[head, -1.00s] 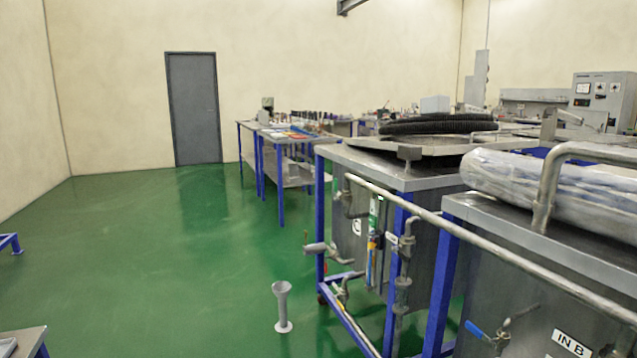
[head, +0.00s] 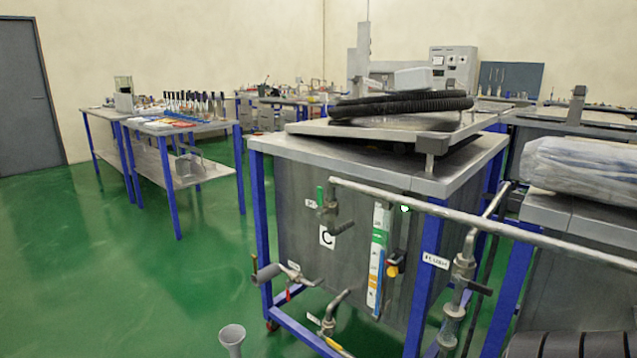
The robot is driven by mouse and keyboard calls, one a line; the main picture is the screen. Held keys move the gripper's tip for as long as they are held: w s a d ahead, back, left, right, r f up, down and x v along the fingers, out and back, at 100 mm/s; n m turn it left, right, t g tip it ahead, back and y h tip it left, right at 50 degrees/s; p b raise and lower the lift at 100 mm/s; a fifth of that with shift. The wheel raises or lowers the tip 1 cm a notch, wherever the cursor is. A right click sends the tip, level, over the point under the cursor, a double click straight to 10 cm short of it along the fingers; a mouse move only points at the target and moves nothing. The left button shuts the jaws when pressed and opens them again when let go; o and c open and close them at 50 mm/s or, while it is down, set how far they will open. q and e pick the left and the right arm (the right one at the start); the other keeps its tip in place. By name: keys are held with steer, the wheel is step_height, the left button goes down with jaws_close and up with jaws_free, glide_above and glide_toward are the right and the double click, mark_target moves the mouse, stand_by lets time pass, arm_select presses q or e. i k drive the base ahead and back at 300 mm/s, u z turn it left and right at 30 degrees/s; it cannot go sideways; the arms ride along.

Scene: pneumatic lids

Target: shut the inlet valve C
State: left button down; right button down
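A grey metal tank (head: 290,230) on a blue frame carries a white label "C" (head: 327,237). A valve with a red handle (head: 289,293) is at the lower left, and a yellow handle (head: 337,347) shows low at the bottom. Another valve (head: 465,270) is on the pipe at the right, beside a small white label (head: 435,261) too blurred to read. I cannot tell from the labels which valve is the inlet. Neither of my grippers is in view.
A long grey pipe (head: 480,222) runs across the tank front to the right. A tilted lid with a black coiled hose (head: 400,108) lies on top. A grey funnel-topped stand (head: 232,335) is at the lower left. Green floor (head: 150,290) is free at left.

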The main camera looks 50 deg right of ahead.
mark_target(320, 196)
steer(key=z, duration=1.1)
steer(key=i, duration=1.2)
steer(key=z, duration=1.25)
